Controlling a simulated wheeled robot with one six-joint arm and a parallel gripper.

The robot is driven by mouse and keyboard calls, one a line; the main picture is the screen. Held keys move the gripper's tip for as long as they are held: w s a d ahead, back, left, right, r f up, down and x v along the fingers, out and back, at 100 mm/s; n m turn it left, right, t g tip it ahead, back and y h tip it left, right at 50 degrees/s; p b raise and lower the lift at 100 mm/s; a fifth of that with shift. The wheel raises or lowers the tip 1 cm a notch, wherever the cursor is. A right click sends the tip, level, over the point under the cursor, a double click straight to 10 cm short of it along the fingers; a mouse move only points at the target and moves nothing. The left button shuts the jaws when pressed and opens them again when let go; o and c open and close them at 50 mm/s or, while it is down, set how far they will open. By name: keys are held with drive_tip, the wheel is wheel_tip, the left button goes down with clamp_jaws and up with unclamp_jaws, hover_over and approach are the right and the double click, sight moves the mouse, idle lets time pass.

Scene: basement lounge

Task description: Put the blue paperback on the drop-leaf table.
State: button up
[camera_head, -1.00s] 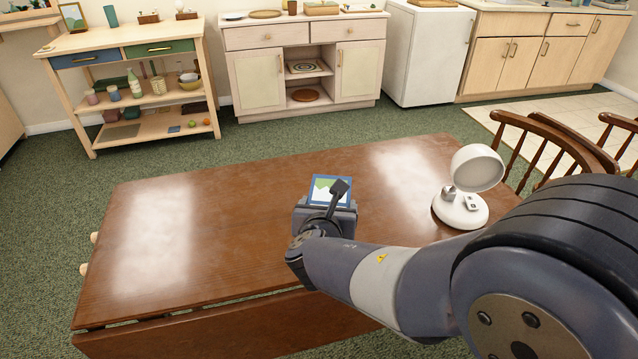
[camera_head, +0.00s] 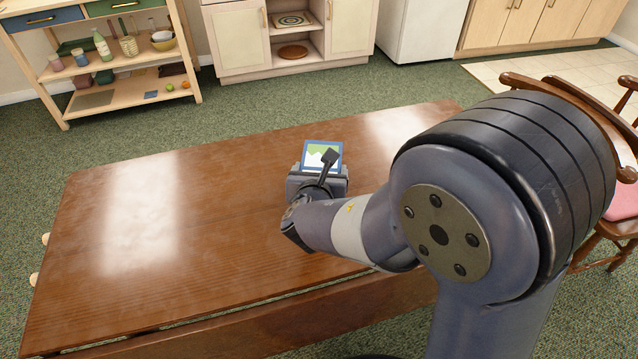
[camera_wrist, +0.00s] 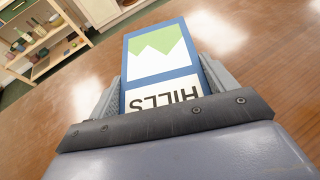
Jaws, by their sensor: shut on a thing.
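The blue paperback (camera_head: 322,154) has a blue cover with a white and green hill picture. In the wrist view the paperback (camera_wrist: 160,62) shows the word HILLS upside down, between the two fingers. My gripper (camera_head: 318,172) is shut on it, over the far middle part of the drop-leaf table (camera_head: 215,215). The table is brown, glossy wood. In the wrist view my gripper (camera_wrist: 162,88) hides the book's near end. I cannot tell whether the book touches the tabletop.
The table's left part is bare. My arm hides its right part in the head view. A wooden chair (camera_head: 620,225) with a pink seat stands at the right. A shelf unit (camera_head: 125,65) and a pale cabinet (camera_head: 235,40) stand beyond the table, across green carpet.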

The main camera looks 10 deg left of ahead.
drive_tip(key=shift+f+b, duration=0.3)
drive_tip(key=shift+f, duration=1.2)
drive_tip(key=shift+f, duration=0.2)
drive_tip(key=o, duration=1)
drive_tip(key=shift+o, duration=0.2)
drive_tip(key=shift+r, duration=0.1)
drive_tip(key=shift+s+r, duration=0.15)
drive_tip(key=shift+r, duration=0.1)
drive_tip(key=p+v, duration=0.2)
drive_tip(key=v, duration=0.8)
drive_tip(key=shift+s+r, duration=0.1)
drive_tip(key=shift+s, duration=0.25)
drive_tip(key=shift+s+d+r, duration=0.1)
drive_tip(key=shift+s+r, duration=0.05)
drive_tip(key=shift+s, duration=0.3)
